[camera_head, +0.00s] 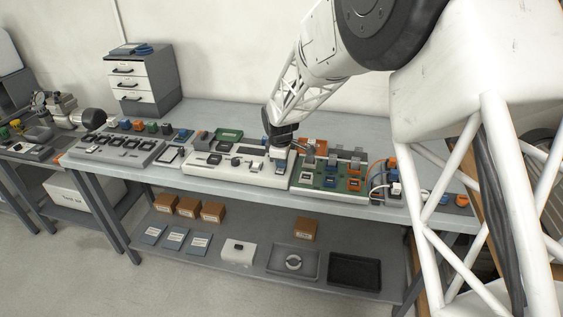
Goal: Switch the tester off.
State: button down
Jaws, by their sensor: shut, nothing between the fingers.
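A low white unit (222,165) with dark controls on its top sits in the middle of the bench. It appears to be the tester, but its labels are too small to read. My gripper (281,147) is shut and empty, pointing down at the right end of this unit. The gripper hides part of that end. I cannot tell whether it touches the unit, or which way any switch there is set.
A green board with orange and blue parts (336,179) lies right of the unit. A grey tray of dark modules (113,150) is at left. A drawer cabinet (142,79) stands behind. The bench's back strip (215,112) is clear. Boxes and trays fill the lower shelf (215,268).

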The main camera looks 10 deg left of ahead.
aim_at(279, 170)
jog(key=shift+s+r, duration=0.1)
jog(key=shift+s, duration=0.65)
notch_tip(279, 170, up, 14)
jog(key=s, duration=0.1)
jog(key=shift+s, duration=0.4)
dwell(0.4)
jog(key=shift+w, duration=0.1)
jog(key=shift+w+a, duration=0.2)
jog(key=shift+w, duration=0.4)
jog(key=shift+f, duration=0.2)
jog(key=f, duration=0.4)
jog(key=w+f, duration=0.1)
jog(key=f, duration=0.8)
jog(key=shift+w+f, duration=0.3)
jog(key=shift+w, duration=0.05)
